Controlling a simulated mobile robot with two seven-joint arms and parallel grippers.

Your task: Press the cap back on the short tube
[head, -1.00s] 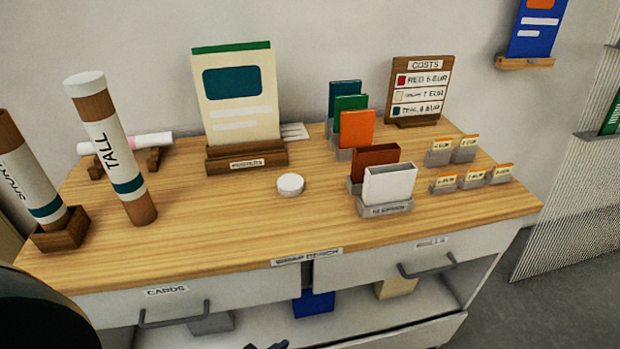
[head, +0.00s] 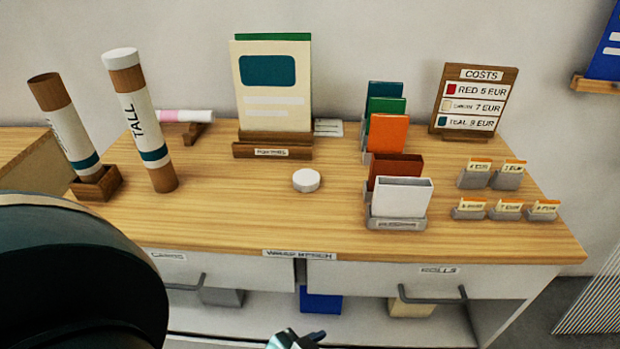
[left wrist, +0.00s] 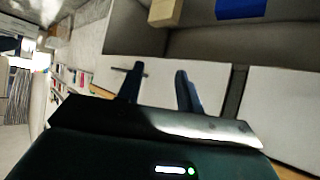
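The short tube (head: 68,124) leans in a small wooden holder (head: 97,184) at the bench's left; its brown top end bears no cap. A loose round white cap (head: 306,180) lies flat near the middle of the bench top. My left gripper (left wrist: 158,86) shows in the left wrist view with its two fingers apart and nothing between them, in front of the white drawer fronts. In the head view, a small gripper part peeks in at the bottom edge, well below the cap; I cannot tell which arm it belongs to. My right gripper is not identifiable.
The capped tall tube (head: 142,125) stands just right of the short one. A poster stand (head: 272,151), a card rack (head: 395,224), a costs sign (head: 472,102) and small price tags (head: 507,180) stand around the cap. Bench wood around the cap is clear.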

